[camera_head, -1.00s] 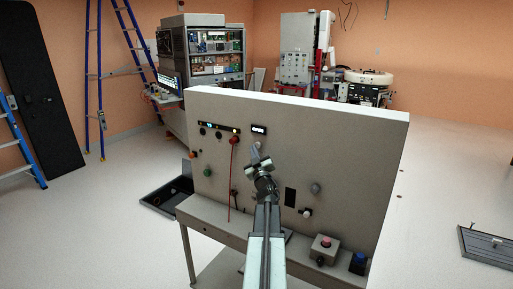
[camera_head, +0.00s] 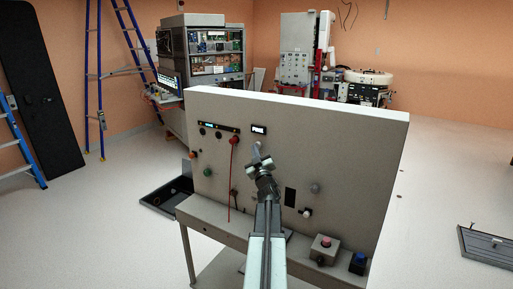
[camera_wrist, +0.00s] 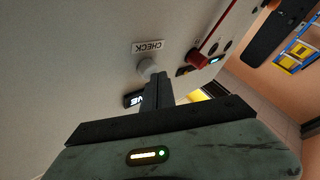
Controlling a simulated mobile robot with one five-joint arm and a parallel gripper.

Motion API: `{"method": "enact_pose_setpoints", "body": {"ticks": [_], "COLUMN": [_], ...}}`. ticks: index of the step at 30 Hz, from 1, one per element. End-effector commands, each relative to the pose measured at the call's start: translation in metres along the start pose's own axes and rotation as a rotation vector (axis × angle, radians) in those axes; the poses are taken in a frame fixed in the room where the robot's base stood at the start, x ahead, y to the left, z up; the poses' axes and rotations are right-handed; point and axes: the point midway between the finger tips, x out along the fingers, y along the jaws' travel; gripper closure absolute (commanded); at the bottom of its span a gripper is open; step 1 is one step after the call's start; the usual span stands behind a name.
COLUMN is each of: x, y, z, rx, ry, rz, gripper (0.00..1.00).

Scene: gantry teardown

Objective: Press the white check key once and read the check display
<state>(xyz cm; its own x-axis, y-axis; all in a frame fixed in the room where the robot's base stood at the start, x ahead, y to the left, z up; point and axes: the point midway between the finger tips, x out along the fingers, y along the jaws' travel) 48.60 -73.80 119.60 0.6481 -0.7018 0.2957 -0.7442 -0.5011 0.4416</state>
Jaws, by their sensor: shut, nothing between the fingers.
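The white check key (camera_wrist: 147,67) is a round pale knob on the grey panel, beside an upside-down CHECK label (camera_wrist: 147,46) in the wrist view. My gripper (camera_wrist: 158,84) is shut and empty, with its tips right at the key; I cannot tell whether they touch it. The full word is too small to read.
A red knob (camera_head: 234,140) with a red line hanging below it is left of my gripper. A green knob (camera_head: 207,172) and a grey knob (camera_head: 315,188) are also on the panel.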

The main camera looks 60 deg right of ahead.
Motion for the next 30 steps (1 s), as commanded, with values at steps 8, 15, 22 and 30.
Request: {"method": "enact_pose_setpoints", "body": {"ticks": [8,15,22,30], "x": [-0.012,-0.012,-0.020,-0.043], "y": [-0.008,-0.009,-0.015,-0.031], "z": [-0.008,-0.008,-0.015,-0.031], "rx": [0.000,0.000,0.001,0.001], "ry": [-0.001,-0.001,0.000,0.001], "rz": [0.000,0.000,-0.001,-0.001], "gripper": [1.00,1.00,1.00,1.00]}}
